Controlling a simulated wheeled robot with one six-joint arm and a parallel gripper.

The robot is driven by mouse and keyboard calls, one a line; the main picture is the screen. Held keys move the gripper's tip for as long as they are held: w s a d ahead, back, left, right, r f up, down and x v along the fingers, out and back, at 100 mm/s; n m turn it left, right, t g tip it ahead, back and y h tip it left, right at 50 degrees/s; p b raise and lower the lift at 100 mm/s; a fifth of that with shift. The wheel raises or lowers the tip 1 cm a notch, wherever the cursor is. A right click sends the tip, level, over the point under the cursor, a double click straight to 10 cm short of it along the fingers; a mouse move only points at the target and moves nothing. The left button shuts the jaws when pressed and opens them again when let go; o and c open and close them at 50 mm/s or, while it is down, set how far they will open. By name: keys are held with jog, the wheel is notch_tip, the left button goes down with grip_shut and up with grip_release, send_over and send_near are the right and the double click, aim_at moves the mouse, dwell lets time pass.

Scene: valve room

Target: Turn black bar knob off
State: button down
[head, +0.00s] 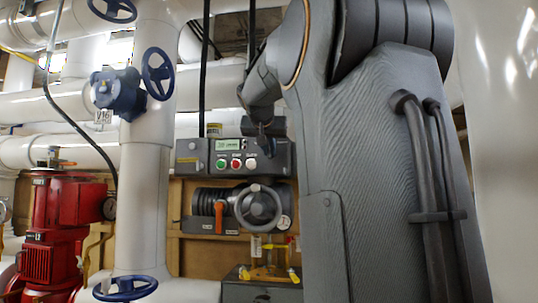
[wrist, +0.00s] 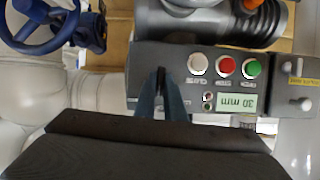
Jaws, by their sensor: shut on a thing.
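A grey control box (head: 188,158) carries a green display and a row of green, red and white buttons. In the wrist view the control box (wrist: 150,58) appears upside down. The black bar knob (wrist: 161,74) shows only as a dark sliver between my fingers, beside the white button; its angle is hard to tell. My gripper (wrist: 160,90) is shut on it, its blue-grey fingers on either side. In the head view my gripper (head: 265,143) reaches the right part of the box front, and the knob is hidden behind it.
The white button (wrist: 197,64), red button (wrist: 225,66) and green button (wrist: 252,68) sit close beside my fingers. A grey handwheel (head: 258,207) is below the box. Blue valve wheels (head: 158,73), white pipes (head: 145,200) and a red pump (head: 65,220) stand left.

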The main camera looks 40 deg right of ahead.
jog(key=shift+f+n+g, duration=0.1)
jog(key=shift+n+g, duration=0.2)
dwell(0.4)
jog(key=c, duration=1.8)
grip_release()
jog(key=shift+c, duration=0.2)
jog(key=b+v, duration=0.2)
jog(key=v, duration=0.5)
jog(key=shift+s+a, duration=0.25)
jog(key=shift+a, duration=0.05)
